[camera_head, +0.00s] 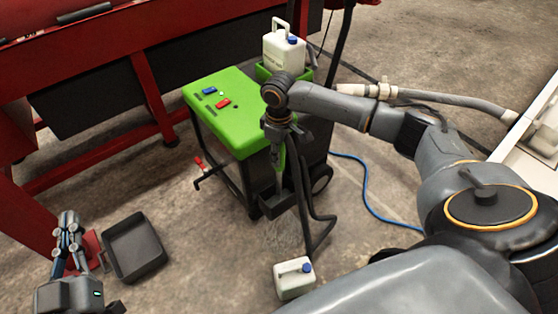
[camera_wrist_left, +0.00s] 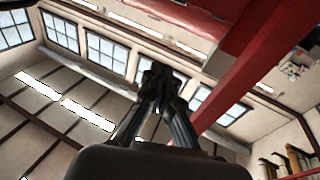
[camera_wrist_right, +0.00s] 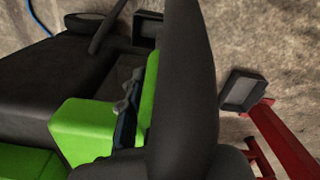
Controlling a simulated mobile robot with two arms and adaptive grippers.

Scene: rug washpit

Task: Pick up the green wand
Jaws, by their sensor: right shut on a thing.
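The green wand (camera_head: 279,165) stands upright in front of the green machine, a dark hose running by it. My right gripper (camera_head: 279,133) is at its upper end and shut on it. In the right wrist view, a dark finger fills the middle and hides much of the wand; a green part (camera_wrist_right: 150,98) shows beside it. My left gripper (camera_head: 68,222) is at the lower left, pointing up, empty, its fingertips together; they also show in the left wrist view (camera_wrist_left: 160,78).
The green-topped machine (camera_head: 224,108) carries a white jug (camera_head: 283,52). Another white jug (camera_head: 295,278) stands on the floor. A black tray (camera_head: 134,247) lies beside my left gripper. A blue hose (camera_head: 366,190) crosses the floor. A red frame (camera_head: 150,95) stands behind.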

